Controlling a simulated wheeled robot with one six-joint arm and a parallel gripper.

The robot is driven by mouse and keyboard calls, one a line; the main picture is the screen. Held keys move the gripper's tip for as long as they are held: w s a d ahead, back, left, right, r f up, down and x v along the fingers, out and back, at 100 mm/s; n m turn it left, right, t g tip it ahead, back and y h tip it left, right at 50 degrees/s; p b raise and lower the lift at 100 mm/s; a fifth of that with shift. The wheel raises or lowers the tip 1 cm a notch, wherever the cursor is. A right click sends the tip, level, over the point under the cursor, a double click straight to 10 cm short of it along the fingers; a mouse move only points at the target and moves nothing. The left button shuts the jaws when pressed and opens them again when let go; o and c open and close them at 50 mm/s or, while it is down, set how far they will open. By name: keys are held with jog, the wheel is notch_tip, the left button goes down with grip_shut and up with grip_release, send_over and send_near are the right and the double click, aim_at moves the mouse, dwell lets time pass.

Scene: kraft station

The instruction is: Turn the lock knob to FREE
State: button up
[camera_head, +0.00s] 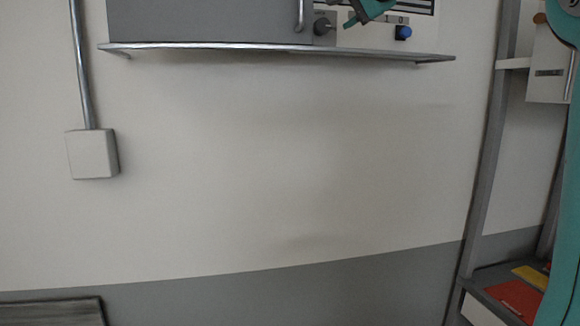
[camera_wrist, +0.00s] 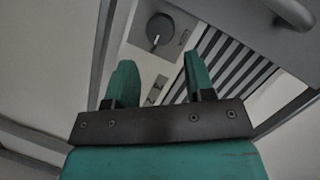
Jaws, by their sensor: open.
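A dark round knob (camera_head: 322,27), which looks like the lock knob, sits on a grey plate beside the cabinet handle at the top of the head view. In the wrist view the knob (camera_wrist: 160,29) shows a pale pointer line, but its markings are too small to read. My teal gripper (camera_head: 358,16) is just right of the knob in the head view, partly cut off by the top edge. In the wrist view my gripper (camera_wrist: 160,76) has its two fingers apart with nothing held. The knob lies beyond the fingertips, apart from them.
A metal handle (camera_head: 300,15) is on the grey cabinet (camera_head: 205,20). A blue knob (camera_head: 403,32) is to the right. A thin metal ledge (camera_head: 270,47) runs below. A striped vent (camera_wrist: 232,62) is beside the right finger. The wall below the ledge is clear.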

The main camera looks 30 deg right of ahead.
jog(key=f+b+v, duration=0.1)
jog(key=v, duration=0.9)
jog(key=a+f+n+g+y+b, duration=0.2)
jog(key=a+f, duration=0.4)
jog(key=f, duration=0.5)
jog(key=a+f+n+g+y+b, duration=0.1)
jog(key=a+f+n+g+b, duration=0.2)
jog(key=f, duration=0.9)
jog(key=a+f+n+g+y+b, duration=0.2)
jog(key=a+f+n+b, duration=0.2)
jog(key=a+f, duration=0.4)
jog(key=shift+s+a+f+n+g+y, duration=0.3)
jog(key=shift+a+f+n+g, duration=0.1)
jog(key=shift+f, duration=1.4)
jog(key=s+a+f+n+g+b, duration=0.1)
jog(key=s+a+f+n+g, duration=0.3)
jog(key=s+f, duration=0.5)
jog(key=s+a+f+n+g, duration=0.3)
jog(key=s+a+f+n, duration=0.1)
jog(key=s+f, duration=0.6)
notch_tip(320, 180, down, 3)
jog(key=shift+r+n+g+h+b, duration=0.2)
jog(key=shift+n+g+h+b, duration=0.2)
jog(key=shift+n, duration=0.3)
